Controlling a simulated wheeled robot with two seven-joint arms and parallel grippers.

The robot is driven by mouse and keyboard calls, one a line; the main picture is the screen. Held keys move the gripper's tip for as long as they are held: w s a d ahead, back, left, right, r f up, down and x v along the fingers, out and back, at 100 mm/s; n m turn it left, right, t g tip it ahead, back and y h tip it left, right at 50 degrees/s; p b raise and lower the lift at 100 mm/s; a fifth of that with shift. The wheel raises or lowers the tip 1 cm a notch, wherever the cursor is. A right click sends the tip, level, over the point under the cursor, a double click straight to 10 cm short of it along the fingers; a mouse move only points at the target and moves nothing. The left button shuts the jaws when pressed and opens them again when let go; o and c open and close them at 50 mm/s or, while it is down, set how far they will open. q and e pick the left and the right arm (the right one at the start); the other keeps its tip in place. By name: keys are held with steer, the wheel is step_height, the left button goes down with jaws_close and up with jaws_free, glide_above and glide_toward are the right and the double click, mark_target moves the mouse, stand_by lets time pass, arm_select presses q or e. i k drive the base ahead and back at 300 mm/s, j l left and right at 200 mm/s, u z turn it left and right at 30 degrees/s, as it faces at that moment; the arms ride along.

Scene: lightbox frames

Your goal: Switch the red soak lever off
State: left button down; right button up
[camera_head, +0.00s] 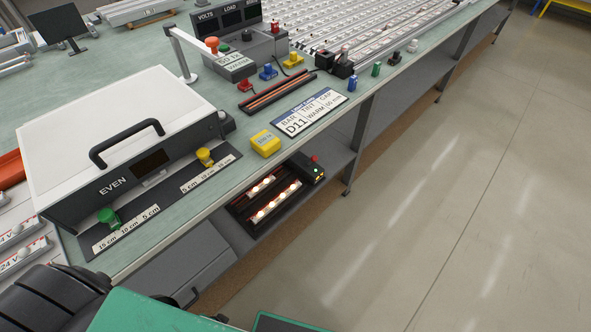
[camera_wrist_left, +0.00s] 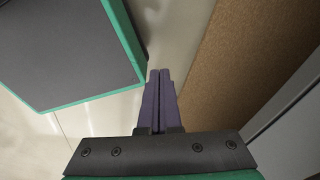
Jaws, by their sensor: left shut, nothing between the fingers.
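A small red lever or knob (camera_head: 314,159) stands on a dark control box (camera_head: 306,169) with small lit lamps, on the lower shelf under the bench. It is upright or nearly so; its exact setting is too small to tell. Beside the box, a dark tray (camera_head: 240,210) holds glowing light bars (camera_head: 277,202). My left arm enters the head view at the lower left, its fingers not clearly shown there. In the left wrist view my left gripper (camera_wrist_left: 160,72) is shut and empty, above the floor and away from the lever. My right gripper is not in view.
The bench top (camera_head: 225,133) holds a white lidded box (camera_head: 115,130), a yellow block (camera_head: 265,143), a label card (camera_head: 310,112) and a meter unit (camera_head: 228,22). Its front edge overhangs the lower shelf (camera_head: 335,157). The floor (camera_head: 450,190) at the right is clear.

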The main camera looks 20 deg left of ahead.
mark_target(314, 159)
steer(key=k+l+u, duration=0.1)
steer(key=l+u, duration=0.15)
steer(key=l, duration=0.2)
steer(key=k+l+u, duration=0.25)
steer(key=l, duration=0.15)
steer(key=k+l+u, duration=0.1)
steer(key=l+u, duration=0.15)
steer(key=l, duration=0.15)
steer(key=k+l+u, duration=0.25)
steer(key=l, duration=0.15)
steer(key=k+l, duration=0.1)
steer(key=l, duration=0.15)
